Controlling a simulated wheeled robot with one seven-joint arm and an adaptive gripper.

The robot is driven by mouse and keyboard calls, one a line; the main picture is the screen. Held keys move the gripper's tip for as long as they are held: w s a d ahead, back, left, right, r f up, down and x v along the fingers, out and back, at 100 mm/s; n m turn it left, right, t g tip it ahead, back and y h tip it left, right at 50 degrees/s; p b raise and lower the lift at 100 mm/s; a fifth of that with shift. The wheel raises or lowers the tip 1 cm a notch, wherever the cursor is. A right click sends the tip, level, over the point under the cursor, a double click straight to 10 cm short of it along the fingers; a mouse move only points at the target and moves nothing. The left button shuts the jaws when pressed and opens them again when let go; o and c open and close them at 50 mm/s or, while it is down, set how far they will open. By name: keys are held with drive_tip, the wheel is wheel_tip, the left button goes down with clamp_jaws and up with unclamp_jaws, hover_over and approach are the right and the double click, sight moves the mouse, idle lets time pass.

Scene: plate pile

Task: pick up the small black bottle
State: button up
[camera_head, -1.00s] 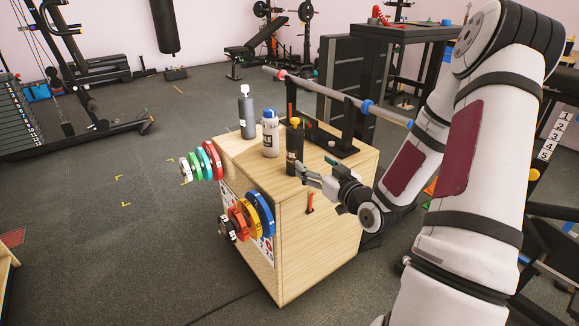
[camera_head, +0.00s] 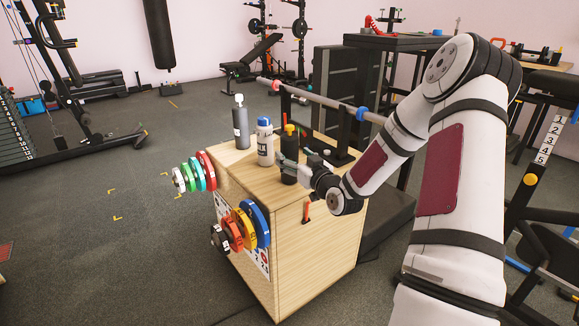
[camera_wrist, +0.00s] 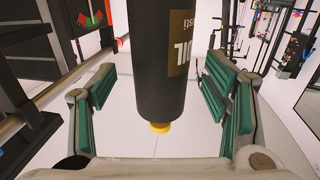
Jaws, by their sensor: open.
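The small black bottle (camera_head: 289,146) with a yellow cap stands upright on the wooden box (camera_head: 253,187), near its right side. My gripper (camera_head: 289,167) is at the bottle's side in the head view and covers part of it.
A white bottle with a blue cap (camera_head: 265,145) and a taller grey bottle (camera_head: 241,125) stand to the left. A black rack (camera_head: 343,130) carrying a horizontal bar (camera_head: 325,100) stands behind. Coloured weight plates (camera_head: 256,224) hang on the box's front.

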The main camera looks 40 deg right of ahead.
drive_tip(key=shift+w+d+b, duration=0.15)
drive_tip(key=shift+w+b, duration=0.15)
drive_tip(key=shift+w, duration=1.15)
drive_tip(key=shift+c, duration=0.5)
drive_tip(key=c, duration=1.4)
drive_tip(key=shift+r, duration=0.1)
clamp_jaws()
